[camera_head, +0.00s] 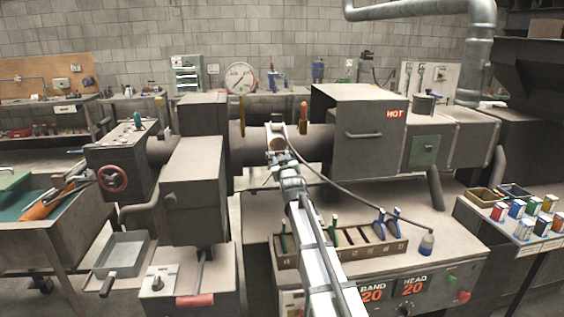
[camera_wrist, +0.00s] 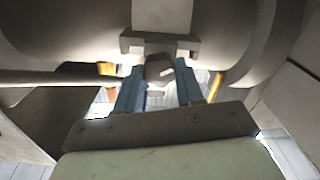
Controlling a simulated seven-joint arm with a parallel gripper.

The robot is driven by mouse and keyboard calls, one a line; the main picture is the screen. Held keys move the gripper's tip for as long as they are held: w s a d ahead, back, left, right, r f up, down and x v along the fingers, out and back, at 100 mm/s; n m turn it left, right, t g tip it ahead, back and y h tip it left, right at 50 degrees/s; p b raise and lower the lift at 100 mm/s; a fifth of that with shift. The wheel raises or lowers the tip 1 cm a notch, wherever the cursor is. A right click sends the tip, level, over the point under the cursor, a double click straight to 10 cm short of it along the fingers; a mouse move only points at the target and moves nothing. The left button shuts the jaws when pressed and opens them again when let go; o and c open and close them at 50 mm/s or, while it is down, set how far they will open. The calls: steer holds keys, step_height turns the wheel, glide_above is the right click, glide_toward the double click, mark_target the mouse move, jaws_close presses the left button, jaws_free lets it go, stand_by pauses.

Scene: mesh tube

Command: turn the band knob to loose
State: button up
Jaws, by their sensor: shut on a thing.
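The band knob (camera_wrist: 159,68) is a small grey faceted piece below a bracket (camera_wrist: 160,43) on the large rounded barrel in the wrist view. My gripper (camera_wrist: 159,78) has its two blue fingers shut on it, one on each side. In the head view my gripper (camera_head: 278,138) is at the middle of the grey barrel (camera_head: 318,142), and it hides the knob there. I see no mark that tells the knob's setting.
A slotted tool tray (camera_head: 352,252) with upright tools is on the bench in front.

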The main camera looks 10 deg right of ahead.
steer(key=shift+f+n, duration=0.15)
steer(key=shift+n, duration=8.15)
steer(key=shift+f+n, duration=0.15)
steer(key=shift+n, duration=8.45)
steer(key=o, duration=1)
steer(key=shift+o, duration=0.2)
steer(key=shift+s, duration=0.15)
